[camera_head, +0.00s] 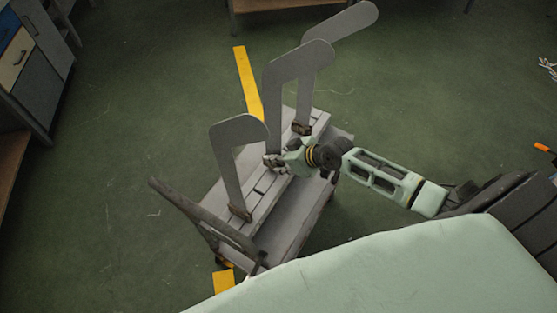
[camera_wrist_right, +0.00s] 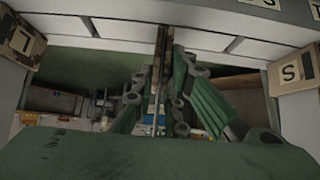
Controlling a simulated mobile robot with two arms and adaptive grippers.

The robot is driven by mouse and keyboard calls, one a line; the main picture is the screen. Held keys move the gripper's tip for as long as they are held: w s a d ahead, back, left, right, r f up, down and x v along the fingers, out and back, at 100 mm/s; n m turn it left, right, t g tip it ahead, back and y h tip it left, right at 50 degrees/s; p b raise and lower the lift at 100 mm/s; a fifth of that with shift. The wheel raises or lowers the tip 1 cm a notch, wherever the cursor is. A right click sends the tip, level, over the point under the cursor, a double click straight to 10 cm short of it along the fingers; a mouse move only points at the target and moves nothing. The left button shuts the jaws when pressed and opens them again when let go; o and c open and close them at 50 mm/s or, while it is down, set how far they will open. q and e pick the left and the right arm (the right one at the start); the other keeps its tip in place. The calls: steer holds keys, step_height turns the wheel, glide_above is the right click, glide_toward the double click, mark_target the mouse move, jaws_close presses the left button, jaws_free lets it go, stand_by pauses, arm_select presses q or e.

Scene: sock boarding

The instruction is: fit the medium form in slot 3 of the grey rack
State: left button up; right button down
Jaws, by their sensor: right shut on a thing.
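The medium form (camera_head: 270,100) is a flat grey board with a bent top, standing upright over the middle of the grey rack (camera_head: 262,205) in the head view. My right gripper (camera_head: 274,160) is shut on its lower part. In the right wrist view the gripper (camera_wrist_right: 160,75) grips the form, a thin edge-on board (camera_wrist_right: 162,45) that reaches to the slotted rack top (camera_wrist_right: 120,30). The gripper hides its foot in the head view, and I cannot tell whether it sits in a slot. My left gripper is not in view.
A shorter grey form (camera_head: 228,165) stands at the near end of the rack, a taller one (camera_head: 345,22) at the far end. Each has a wooden block at its foot. A yellow floor strip (camera_head: 247,80) lies behind; cabinets (camera_head: 35,75) stand at left.

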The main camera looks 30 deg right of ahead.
steer(key=shift+f+b, duration=0.6)
steer(key=shift+f, duration=0.1)
steer(key=c, duration=1.7)
jaws_free()
steer(key=shift+o, duration=0.2)
steer(key=shift+s, duration=0.1)
steer(key=v, duration=1.2)
